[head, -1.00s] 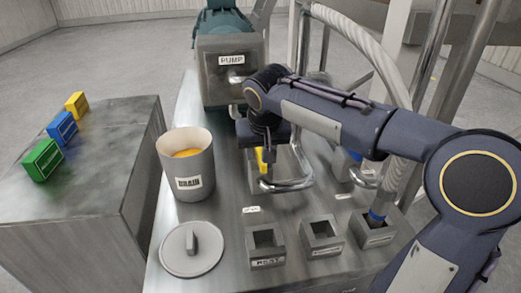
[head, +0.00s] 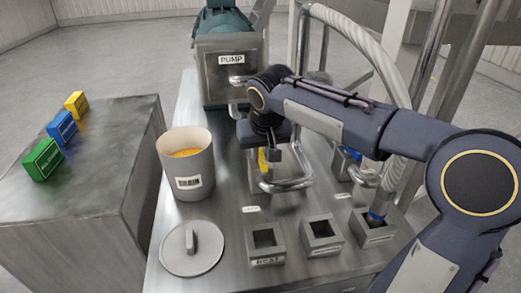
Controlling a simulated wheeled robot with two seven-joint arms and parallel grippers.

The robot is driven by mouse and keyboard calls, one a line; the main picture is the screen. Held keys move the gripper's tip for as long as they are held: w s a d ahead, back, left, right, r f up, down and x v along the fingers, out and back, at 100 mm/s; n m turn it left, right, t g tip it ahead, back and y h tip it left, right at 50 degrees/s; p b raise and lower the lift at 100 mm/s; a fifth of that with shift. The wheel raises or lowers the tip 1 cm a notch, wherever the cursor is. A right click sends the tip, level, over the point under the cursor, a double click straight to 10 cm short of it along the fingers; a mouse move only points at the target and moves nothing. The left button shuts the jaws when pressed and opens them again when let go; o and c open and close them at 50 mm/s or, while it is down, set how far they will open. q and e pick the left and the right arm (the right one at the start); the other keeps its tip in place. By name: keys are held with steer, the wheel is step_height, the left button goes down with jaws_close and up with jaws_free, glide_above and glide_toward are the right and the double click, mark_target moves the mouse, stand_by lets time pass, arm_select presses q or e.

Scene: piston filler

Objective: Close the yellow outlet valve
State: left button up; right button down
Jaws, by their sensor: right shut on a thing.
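A small part of the yellow outlet valve (head: 262,162) shows on the steel bench, below my right gripper and beside a bent steel pipe (head: 288,184). My right gripper (head: 270,155) reaches down over it from the right and is shut on the yellow valve. The arm and fingers hide most of the valve, so its handle angle cannot be told. My left gripper does not show.
A grey pot (head: 187,185) with orange contents stands left of the valve, with its lid (head: 192,250) in front. Several square sockets (head: 265,244) line the bench front. The pump (head: 228,75) is behind. Coloured blocks (head: 62,128) lie on the left table.

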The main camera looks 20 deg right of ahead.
steer(key=n, duration=0.2)
steer(key=n+y+p, duration=0.1)
steer(key=shift+d+r+n+y, duration=0.1)
steer(key=shift+d+n+y, duration=0.05)
steer(key=shift+n+y, duration=0.2)
steer(key=n, duration=0.2)
steer(key=n+y+p, duration=0.1)
steer(key=n, duration=0.1)
steer(key=shift+d+n+g+y, duration=0.1)
steer(key=shift+n+g+y, duration=0.15)
steer(key=shift+n+g, duration=0.1)
steer(key=n+g+y+p, duration=0.1)
steer(key=n, duration=0.3)
steer(key=shift+w+n, duration=0.15)
steer(key=shift+n, duration=0.15)
steer(key=shift+w+d+n+g+y+p, duration=0.1)
steer(key=shift+n+g+y+p, duration=0.55)
steer(key=shift+n, duration=1.25)
steer(key=shift+n+g+h, duration=0.25)
steer(key=shift+n+g, duration=0.05)
steer(key=c, duration=1.4)
jaws_free()
